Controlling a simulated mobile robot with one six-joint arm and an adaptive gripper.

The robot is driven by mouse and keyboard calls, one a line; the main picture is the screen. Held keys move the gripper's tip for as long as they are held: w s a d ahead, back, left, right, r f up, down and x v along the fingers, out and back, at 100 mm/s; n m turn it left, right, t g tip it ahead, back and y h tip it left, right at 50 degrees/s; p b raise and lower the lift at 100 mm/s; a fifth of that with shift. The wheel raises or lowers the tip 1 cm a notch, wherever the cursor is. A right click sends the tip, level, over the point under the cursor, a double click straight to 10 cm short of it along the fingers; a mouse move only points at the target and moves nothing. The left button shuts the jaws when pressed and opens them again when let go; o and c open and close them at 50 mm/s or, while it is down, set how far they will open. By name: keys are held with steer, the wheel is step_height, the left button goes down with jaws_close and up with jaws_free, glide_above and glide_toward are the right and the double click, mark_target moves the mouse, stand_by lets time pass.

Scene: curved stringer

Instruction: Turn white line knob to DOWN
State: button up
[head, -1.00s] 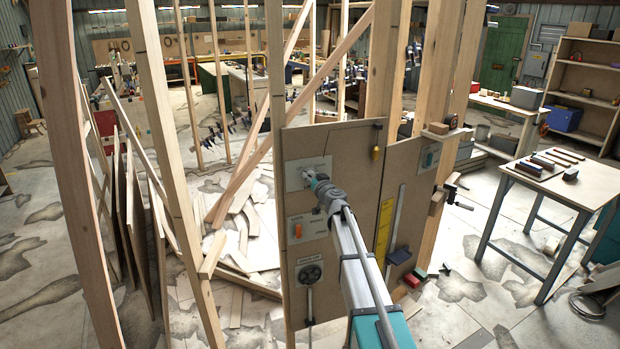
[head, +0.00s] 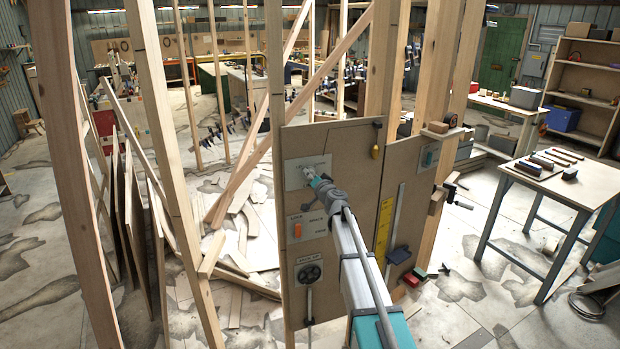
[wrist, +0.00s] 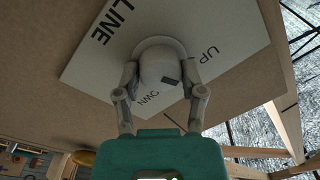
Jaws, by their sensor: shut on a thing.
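The white line knob (wrist: 160,66) is round and pale, on a white plate (wrist: 92,72) lettered LINE, UP and a partly covered word that reads like DOWN. In the wrist view a dark mark on the knob faces the lower right, between the UP and DOWN lettering. My gripper (wrist: 163,85) is shut on the knob, with one finger on each side. In the head view the plate (head: 296,176) is at the upper left of the brown panel. My gripper (head: 316,177) reaches it there and hides part of the knob.
Below on the panel (head: 350,160) are an orange switch (head: 297,230) and a black round dial (head: 309,273). A yellow strip (head: 384,225) and a grey rod are to the right of my arm. Wooden posts (head: 150,100) stand left of the panel.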

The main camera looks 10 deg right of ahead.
steer(key=m, duration=0.7)
steer(key=shift+f+m+t+b, duration=0.1)
steer(key=shift+m+t+b, duration=0.2)
steer(key=shift+m, duration=0.1)
steer(key=m+h, duration=0.1)
steer(key=m, duration=0.6)
steer(key=o, duration=1.1)
steer(key=shift+o, duration=0.2)
